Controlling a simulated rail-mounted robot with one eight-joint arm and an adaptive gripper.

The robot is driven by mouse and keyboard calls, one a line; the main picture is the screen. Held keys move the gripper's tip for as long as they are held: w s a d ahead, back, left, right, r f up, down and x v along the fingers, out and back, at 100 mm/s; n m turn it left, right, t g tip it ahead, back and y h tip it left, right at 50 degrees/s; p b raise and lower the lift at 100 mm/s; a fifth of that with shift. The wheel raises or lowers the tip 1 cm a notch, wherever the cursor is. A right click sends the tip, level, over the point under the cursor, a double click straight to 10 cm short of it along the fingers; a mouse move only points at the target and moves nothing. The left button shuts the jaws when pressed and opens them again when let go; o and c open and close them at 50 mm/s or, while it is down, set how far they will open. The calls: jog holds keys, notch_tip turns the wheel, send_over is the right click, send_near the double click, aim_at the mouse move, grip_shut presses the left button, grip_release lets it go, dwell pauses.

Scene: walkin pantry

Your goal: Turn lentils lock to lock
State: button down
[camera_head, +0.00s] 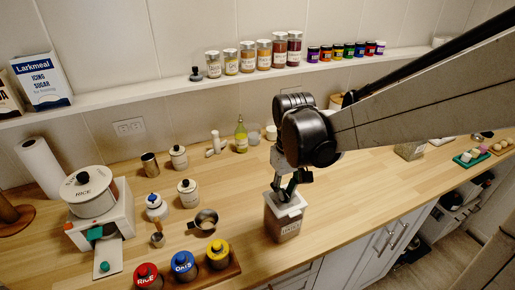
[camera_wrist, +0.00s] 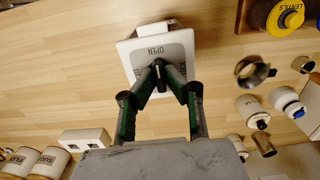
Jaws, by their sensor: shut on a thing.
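A clear square container (camera_head: 282,226) with a brown filling and a white lid stands on the wooden counter near its front edge. Its small front label is hard to read. In the wrist view the white lid (camera_wrist: 133,52) has a grey plate with the word OPEN on it. My gripper (camera_head: 287,194) points down at the lid; in the wrist view its fingertips (camera_wrist: 160,70) close together on a small dark lock knob (camera_wrist: 162,84) at the lid's middle.
Red, blue and yellow-lidded canisters stand on a wooden board at the front; the yellow one (camera_wrist: 285,18) reads LENTILS. A metal cup (camera_head: 206,220) stands left of the container. A rice dispenser (camera_head: 98,200) is at far left. Counter right of the container is clear.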

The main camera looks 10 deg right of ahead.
jog(key=m+b, duration=0.1)
jog(key=m, duration=0.3)
jog(key=shift+f, duration=0.1)
jog(key=m+b, duration=0.1)
jog(key=m, duration=0.3)
jog(key=shift+m+b, duration=0.3)
jog(key=shift+b, duration=0.1)
jog(key=m+b, duration=0.1)
jog(key=m, duration=0.8)
jog(key=shift+b, duration=0.35)
jog(key=c, duration=1.8)
grip_release()
